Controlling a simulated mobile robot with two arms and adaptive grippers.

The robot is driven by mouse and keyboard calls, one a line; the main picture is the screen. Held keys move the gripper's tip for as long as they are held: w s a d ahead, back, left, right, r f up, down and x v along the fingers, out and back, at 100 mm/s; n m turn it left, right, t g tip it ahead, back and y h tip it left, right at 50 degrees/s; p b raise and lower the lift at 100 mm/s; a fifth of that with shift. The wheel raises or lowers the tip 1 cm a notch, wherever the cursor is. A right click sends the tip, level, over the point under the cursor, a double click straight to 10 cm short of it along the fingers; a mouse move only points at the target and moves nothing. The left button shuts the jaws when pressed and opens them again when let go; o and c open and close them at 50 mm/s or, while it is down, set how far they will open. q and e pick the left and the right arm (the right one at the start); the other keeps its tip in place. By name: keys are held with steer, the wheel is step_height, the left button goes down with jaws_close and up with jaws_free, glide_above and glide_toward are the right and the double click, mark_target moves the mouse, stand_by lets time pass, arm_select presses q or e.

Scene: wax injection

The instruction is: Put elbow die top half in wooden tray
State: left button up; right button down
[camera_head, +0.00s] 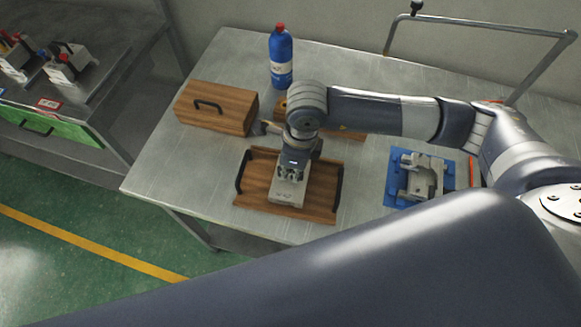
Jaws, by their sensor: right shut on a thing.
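The wooden tray (262,177) with two black handles lies on the metal table at its front middle. My right gripper (291,174) points down over the tray and is shut on a grey metal block, the elbow die top half (289,193). The die half is over the middle to right part of the tray; I cannot tell whether it touches the tray floor. The gripper hides its upper part. Another grey die part (421,178) sits in a blue fixture (393,186) to the right. My left gripper is not in view.
A wooden box (217,107) with a black handle stands behind left of the tray. A blue bottle (281,62) stands at the back. Another wooden board (345,133) lies partly under my arm. A side table (75,95) with metal dies is at far left.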

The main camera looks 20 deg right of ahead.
steer(key=c, duration=1.8)
jaws_free()
steer(key=shift+o, duration=0.2)
steer(key=shift+r+p, duration=0.15)
steer(key=shift+p, duration=0.15)
steer(key=shift+r, duration=0.25)
step_height(320, 180, up, 11)
steer(key=d+b, duration=0.1)
steer(key=b, duration=0.2)
steer(key=shift+s+d+r, duration=0.15)
steer(key=shift+s+r, duration=0.05)
steer(key=shift+s, duration=0.2)
